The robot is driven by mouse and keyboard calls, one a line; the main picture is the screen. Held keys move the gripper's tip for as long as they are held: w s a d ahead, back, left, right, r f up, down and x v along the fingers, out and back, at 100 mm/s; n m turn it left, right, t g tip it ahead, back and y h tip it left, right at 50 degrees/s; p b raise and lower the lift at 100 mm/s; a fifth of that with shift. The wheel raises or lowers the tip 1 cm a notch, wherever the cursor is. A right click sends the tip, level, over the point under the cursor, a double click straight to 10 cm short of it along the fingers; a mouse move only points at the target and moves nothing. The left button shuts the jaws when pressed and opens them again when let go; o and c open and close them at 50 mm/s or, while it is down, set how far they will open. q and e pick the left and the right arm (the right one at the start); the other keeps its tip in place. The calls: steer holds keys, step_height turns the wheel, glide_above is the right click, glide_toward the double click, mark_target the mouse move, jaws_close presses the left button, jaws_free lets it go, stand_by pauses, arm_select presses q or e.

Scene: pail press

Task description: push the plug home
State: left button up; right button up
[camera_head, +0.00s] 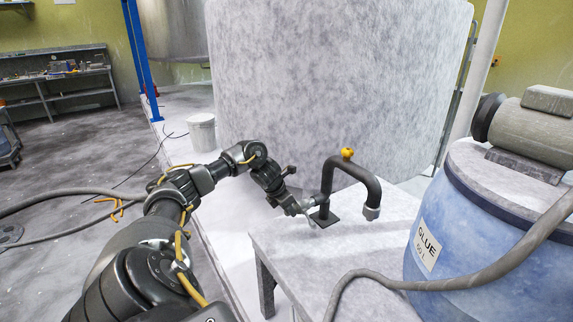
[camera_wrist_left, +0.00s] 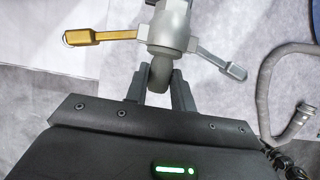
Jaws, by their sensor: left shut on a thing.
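A grey metal coupling (camera_wrist_left: 168,28) shows at the top of the left wrist view. It has a brass-coloured lever (camera_wrist_left: 97,37) spread to the left and a grey lever (camera_wrist_left: 222,57) spread to the right. A rounded grey plug (camera_wrist_left: 160,75) meets the coupling's near end. My left gripper (camera_wrist_left: 160,88) is shut on this plug, one finger on each side. How far the plug sits inside the coupling is hidden. In the head view my left gripper (camera_head: 306,208) is at the bench's back left, just left of the bent pipe. My right gripper is not in view.
The dark bent pipe (camera_head: 359,170) with a yellow knob (camera_head: 347,154) stands on the pale bench (camera_head: 330,265). A blue glue drum (camera_head: 450,250) with a motor (camera_head: 535,125) and hose (camera_head: 480,277) is at right. A large pale tank (camera_head: 335,75) and white pail (camera_head: 201,132) stand behind.

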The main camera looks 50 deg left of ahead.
arm_select(q)
steer(key=shift+w, duration=0.1)
steer(key=o, duration=1.1)
steer(key=b+v, duration=0.1)
steer(key=v, duration=1)
steer(key=shift+b, duration=0.35)
steer(key=shift+f, duration=0.1)
